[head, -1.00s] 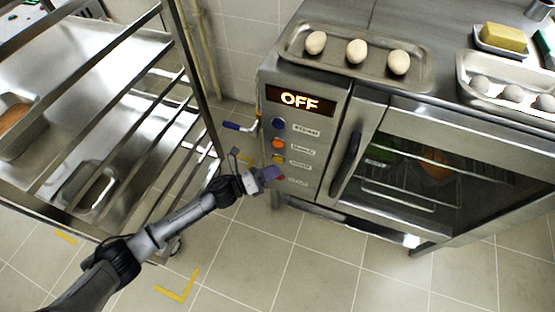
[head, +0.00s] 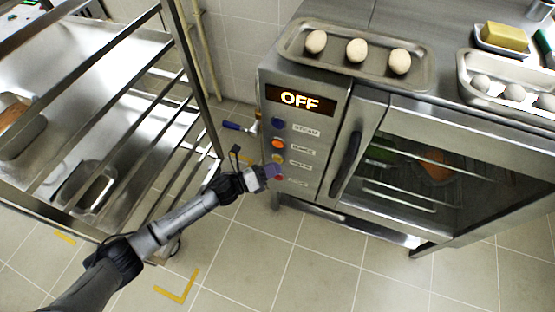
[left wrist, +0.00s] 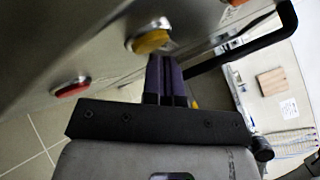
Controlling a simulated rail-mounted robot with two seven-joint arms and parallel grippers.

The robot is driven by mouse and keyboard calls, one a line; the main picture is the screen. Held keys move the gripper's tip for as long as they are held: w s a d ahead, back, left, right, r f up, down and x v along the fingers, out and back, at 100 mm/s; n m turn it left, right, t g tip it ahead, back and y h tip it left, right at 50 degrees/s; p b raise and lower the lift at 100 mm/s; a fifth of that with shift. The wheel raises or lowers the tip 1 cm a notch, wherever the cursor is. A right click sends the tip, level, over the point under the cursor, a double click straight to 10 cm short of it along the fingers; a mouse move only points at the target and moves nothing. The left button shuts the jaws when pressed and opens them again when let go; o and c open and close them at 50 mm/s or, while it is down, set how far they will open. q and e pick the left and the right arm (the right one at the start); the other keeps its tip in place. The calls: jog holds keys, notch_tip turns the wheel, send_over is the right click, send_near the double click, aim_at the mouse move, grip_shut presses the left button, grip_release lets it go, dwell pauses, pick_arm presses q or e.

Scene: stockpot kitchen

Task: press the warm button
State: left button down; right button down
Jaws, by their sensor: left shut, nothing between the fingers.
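The steel oven's control panel (head: 311,132) has a lit display (head: 300,101) reading OFF. Below it is a column of buttons: blue (head: 278,123), orange (head: 278,143), yellow (head: 277,158) and red, with small labels, the lower ones too small to read surely. My left gripper (head: 273,171) is shut and empty at the lower buttons, covering part of the yellow one. In the left wrist view its purple fingertips (left wrist: 165,64) are just below the yellow button (left wrist: 151,41); I cannot tell whether they touch. The red button (left wrist: 71,88) lies to their left. My right gripper is not in view.
A steel rack (head: 190,75) with trays stands left of the oven. The oven door handle (head: 346,164) projects right of the panel. A tray (head: 420,75) with several egg-shaped items sits on top. A blue-handled valve (head: 238,127) is behind. Floor is clear in front.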

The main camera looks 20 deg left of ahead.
pick_arm(q)
jog(key=shift+w, duration=0.2)
dwell(0.6)
jog(key=shift+s, duration=0.15)
jog(key=shift+s+p, duration=0.35)
jog(key=shift+s, duration=0.3)
